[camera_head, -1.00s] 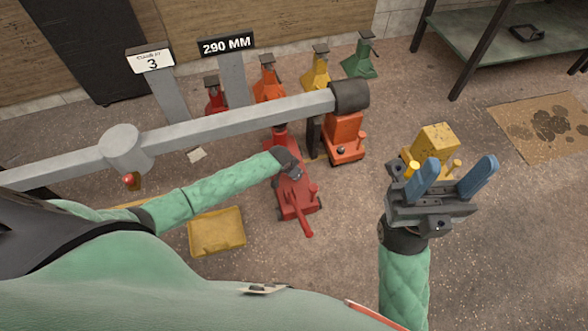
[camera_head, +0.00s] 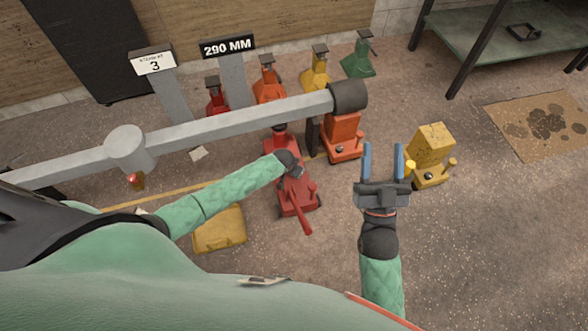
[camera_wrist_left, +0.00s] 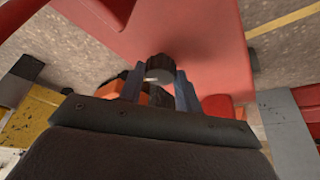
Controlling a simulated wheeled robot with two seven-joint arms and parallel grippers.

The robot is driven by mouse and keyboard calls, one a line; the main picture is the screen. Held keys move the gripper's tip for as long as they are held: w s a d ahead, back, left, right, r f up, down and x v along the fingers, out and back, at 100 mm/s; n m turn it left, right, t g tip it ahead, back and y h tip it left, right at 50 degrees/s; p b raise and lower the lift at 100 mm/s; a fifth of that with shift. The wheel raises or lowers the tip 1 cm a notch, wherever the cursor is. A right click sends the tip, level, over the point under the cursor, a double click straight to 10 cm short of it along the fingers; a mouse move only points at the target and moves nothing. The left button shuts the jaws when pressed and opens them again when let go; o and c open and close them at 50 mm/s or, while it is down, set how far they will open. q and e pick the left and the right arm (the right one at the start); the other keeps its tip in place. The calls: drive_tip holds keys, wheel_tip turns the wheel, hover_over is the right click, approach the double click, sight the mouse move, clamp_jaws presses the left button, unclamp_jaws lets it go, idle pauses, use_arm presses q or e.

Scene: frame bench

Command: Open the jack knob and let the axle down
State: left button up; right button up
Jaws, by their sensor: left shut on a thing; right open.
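The red floor jack (camera_head: 295,197) stands on the floor below the long grey axle (camera_head: 225,124), which is raised and crosses from the left to a dark end. My left gripper (camera_head: 294,168) is at the jack. In the left wrist view its fingers (camera_wrist_left: 158,88) are closed around a dark round knob (camera_wrist_left: 160,67) beside the jack's red body. My right gripper (camera_head: 383,165) is open and empty, to the right of the jack, its two blue fingers pointing away from me.
An orange jack (camera_head: 343,137) and a yellow one (camera_head: 430,150) stand to the right. Several coloured stands, including a green one (camera_head: 359,60), line the back near the "290 MM" sign (camera_head: 228,46). A yellow case (camera_head: 219,231) lies left of the red jack. The right foreground floor is clear.

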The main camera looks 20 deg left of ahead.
use_arm(q)
drive_tip(key=shift+d+r+p, duration=0.15)
drive_tip(key=shift+p, duration=0.2)
drive_tip(key=shift+n+p, duration=0.5)
use_arm(e)
wheel_tip(320, 180, down, 19)
drive_tip(key=w+a+g+h, duration=0.1)
drive_tip(key=g+h, duration=0.1)
drive_tip(key=g, duration=0.5)
use_arm(q)
drive_tip(key=shift+n+p, duration=0.3)
drive_tip(key=shift+p, duration=0.1)
drive_tip(key=shift+n+y+p, duration=0.3)
drive_tip(key=shift+y+p, duration=0.1)
drive_tip(key=shift+p, duration=0.05)
use_arm(e)
drive_tip(key=s+f+g, duration=0.4)
drive_tip(key=f, duration=0.6)
drive_tip(key=s+f+g+h, duration=0.1)
drive_tip(key=s+f+g, duration=0.2)
drive_tip(key=f, duration=0.8)
drive_tip(key=shift+s+d+m+g, duration=0.2)
drive_tip(key=shift+s+m+g, duration=0.15)
drive_tip(key=shift+s, duration=0.8)
drive_tip(key=shift+f, duration=0.1)
use_arm(q)
drive_tip(key=o, duration=1)
drive_tip(key=shift+c, duration=0.2)
